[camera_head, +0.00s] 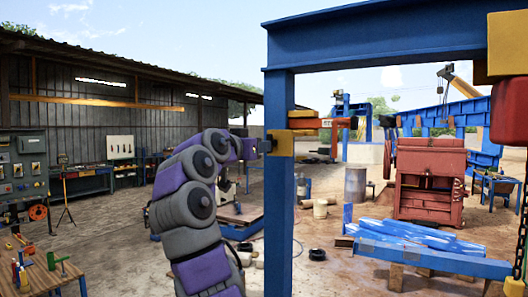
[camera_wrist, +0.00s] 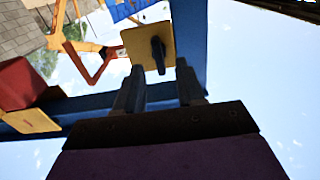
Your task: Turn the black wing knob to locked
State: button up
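The black wing knob (camera_wrist: 158,55) sits on a yellow plate (camera_wrist: 137,42) fixed to the blue post. Its wing lies roughly along the finger direction in the wrist view. My gripper (camera_wrist: 159,68) is open, its two dark fingers spread either side of the knob's near end, with visible gaps on both sides. I cannot tell how deep the knob sits between the fingertips. In the head view, my gripper (camera_head: 264,147) is at the left edge of the yellow plate (camera_head: 281,142); the knob is not distinguishable there.
The blue post (camera_head: 278,220) carries a blue overhead beam (camera_head: 390,35). A red and yellow hoist part (camera_head: 510,110) hangs at right. A red crusher (camera_head: 430,180) and blue beams (camera_head: 420,245) stand beyond. A wooden table (camera_head: 40,270) is at lower left. Open ground lies behind my arm.

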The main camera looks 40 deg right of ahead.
jog(key=b+v, duration=0.2)
jog(key=v, duration=1)
jog(key=shift+a, duration=0.2)
jog(key=shift+w+d, duration=0.1)
jog(key=shift+w, duration=0.05)
jog(key=s+a+f+n+g+y+b, duration=0.1)
jog(key=s+f+n+g+y+b, duration=0.25)
jog(key=f, duration=1.25)
jog(key=s+a+f+n+g+y+b, duration=0.1)
jog(key=s+f+n+y+b, duration=0.35)
jog(key=f, duration=1.15)
jog(key=s+a+f+n+g+y, duration=0.1)
jog(key=s+a+f+n+y, duration=0.1)
jog(key=s+a+f, duration=0.4)
jog(key=s+a+f+n+g+y+b, duration=0.1)
jog(key=s+a+f, duration=0.4)
jog(key=s+f, duration=0.7)
jog(key=s+a+f+n+g+y, duration=0.2)
jog(key=s+a+f+y, duration=0.3)
jog(key=s+f, duration=0.5)
notch_tip(320, 180, down, 3)
jog(key=shift+a+n+y+b, duration=0.3)
jog(key=shift+a+b, duration=0.05)
jog(key=shift+a, duration=0.45)
